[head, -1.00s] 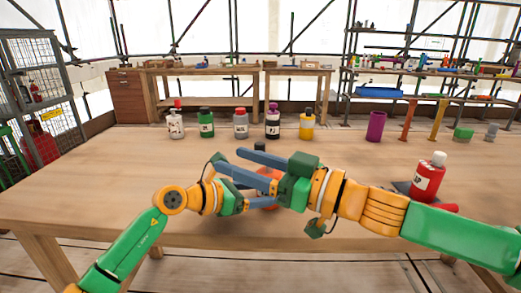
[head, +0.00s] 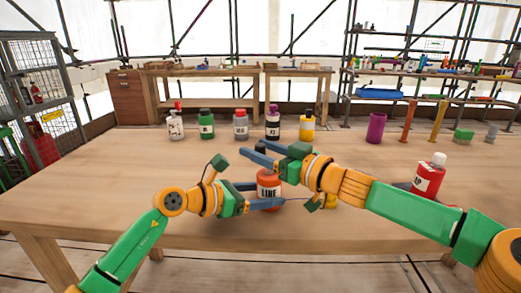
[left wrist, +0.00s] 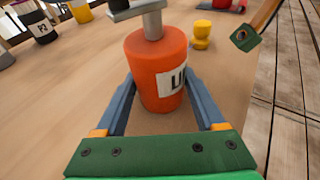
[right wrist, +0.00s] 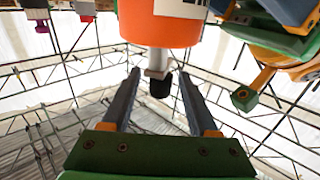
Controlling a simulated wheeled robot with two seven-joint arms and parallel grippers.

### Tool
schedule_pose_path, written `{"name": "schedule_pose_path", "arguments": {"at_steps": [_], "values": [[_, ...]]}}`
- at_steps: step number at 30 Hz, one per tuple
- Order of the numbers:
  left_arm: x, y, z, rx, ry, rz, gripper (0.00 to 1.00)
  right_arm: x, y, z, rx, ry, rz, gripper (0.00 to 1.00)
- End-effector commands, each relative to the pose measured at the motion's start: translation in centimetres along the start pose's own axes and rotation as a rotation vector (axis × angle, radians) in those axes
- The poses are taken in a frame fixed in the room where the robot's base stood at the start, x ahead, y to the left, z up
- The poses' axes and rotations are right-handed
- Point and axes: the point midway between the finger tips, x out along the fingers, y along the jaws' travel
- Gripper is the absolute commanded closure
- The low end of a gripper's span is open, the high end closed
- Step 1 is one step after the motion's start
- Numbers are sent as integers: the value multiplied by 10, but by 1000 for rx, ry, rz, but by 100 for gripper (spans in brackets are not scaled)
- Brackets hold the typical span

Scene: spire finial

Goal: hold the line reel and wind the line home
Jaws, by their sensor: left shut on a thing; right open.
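The orange line reel (head: 268,181), with a white "LINE" label, stands upright near the table's front edge. My left gripper (head: 267,194) is shut around its sides; the left wrist view shows a finger on each side of the reel (left wrist: 158,68). A grey crank post (left wrist: 153,24) rises from its top. My right gripper (head: 252,149) is open above and behind the reel. In the right wrist view, the grey post and a black knob (right wrist: 160,87) appear between its fingers; I cannot tell whether they touch. A thin line runs right from the reel toward a yellow piece (head: 331,201).
A red bottle (head: 428,178) stands to the right beyond my right forearm. Several bottles, including a green one (head: 206,125) and a yellow one (head: 306,128), line the back with a purple cup (head: 376,127). The table's left side (head: 100,180) is clear.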

Motion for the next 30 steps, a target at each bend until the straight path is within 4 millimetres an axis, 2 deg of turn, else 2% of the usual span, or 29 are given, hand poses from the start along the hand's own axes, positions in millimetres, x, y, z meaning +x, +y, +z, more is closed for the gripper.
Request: {"name": "schedule_pose_path", "arguments": {"at_steps": [4,9,11,22,30], "values": [[0,0,0,0,0,-1,60,0,0,0,0,0,0,40],[0,0,0,0,0,-1,60,0,0,0,0,0,0,86],[0,0,0,0,0,-1,60,0,0,0,0,0,0,100],[0,0,0,0,0,-1,60,2,-2,2,5,5,33,100],[0,-1,0,1,0,-3,59,5,-4,4,3,-3,187,100]]}}
